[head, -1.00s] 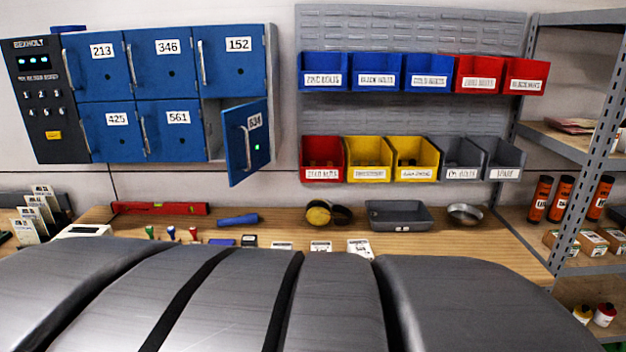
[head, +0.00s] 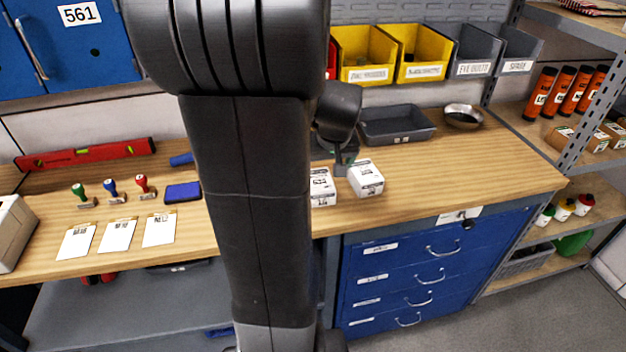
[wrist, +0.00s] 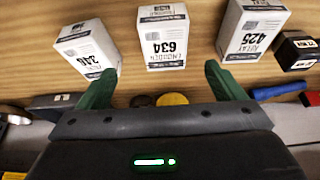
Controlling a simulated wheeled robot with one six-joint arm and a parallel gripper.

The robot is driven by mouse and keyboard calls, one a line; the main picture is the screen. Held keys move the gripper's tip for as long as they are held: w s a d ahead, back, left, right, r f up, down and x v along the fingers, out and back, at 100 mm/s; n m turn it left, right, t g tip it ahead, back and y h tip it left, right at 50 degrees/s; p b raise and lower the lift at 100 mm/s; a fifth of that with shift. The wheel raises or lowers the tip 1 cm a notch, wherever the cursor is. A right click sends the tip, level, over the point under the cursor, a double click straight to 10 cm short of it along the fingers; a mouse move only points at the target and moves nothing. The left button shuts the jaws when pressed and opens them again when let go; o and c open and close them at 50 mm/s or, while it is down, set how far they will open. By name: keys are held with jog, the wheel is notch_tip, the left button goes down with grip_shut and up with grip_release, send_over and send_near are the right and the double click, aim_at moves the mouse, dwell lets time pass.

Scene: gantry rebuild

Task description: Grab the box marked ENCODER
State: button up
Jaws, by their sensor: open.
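In the wrist view, the white box labelled ENCODER 634 (wrist: 167,40) stands in the middle, its print upside down, ahead of the gap between my fingertips. My gripper (wrist: 157,80) is open with green fingers apart and nothing between them. A white box marked 346 (wrist: 88,48) is at the left, close to the left finger. A box marked RELAY 425 (wrist: 252,30) is at the right. In the head view, my gripper (head: 342,166) is over the bench by two white boxes, the nearer-left one (head: 322,188) partly hidden by my arm. The other boxes' labels are unreadable there.
The wooden bench (head: 480,160) carries a grey tray (head: 397,124), a metal bowl (head: 463,116), stamps, cards and a red level (head: 85,153). Yellow bins (head: 365,55) hang behind. Bench is clear right of the boxes.

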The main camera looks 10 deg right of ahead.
aim_at(324, 175)
jog(key=x, duration=0.6)
jog(key=shift+w+f, duration=0.1)
jog(key=shift+f, duration=0.1)
jog(key=x, duration=0.2)
jog(key=p+x, duration=0.1)
jog(key=x, duration=0.1)
jog(key=shift+w+a, duration=0.15)
jog(key=shift+a, duration=0.25)
jog(key=shift+w+f+p, duration=0.2)
jog(key=shift+f+p, duration=0.1)
jog(key=shift+f, duration=0.2)
jog(key=shift+f+b, duration=0.25)
jog(key=shift+b, duration=0.2)
jog(key=c, duration=1.2)
jog(key=shift+r, duration=0.1)
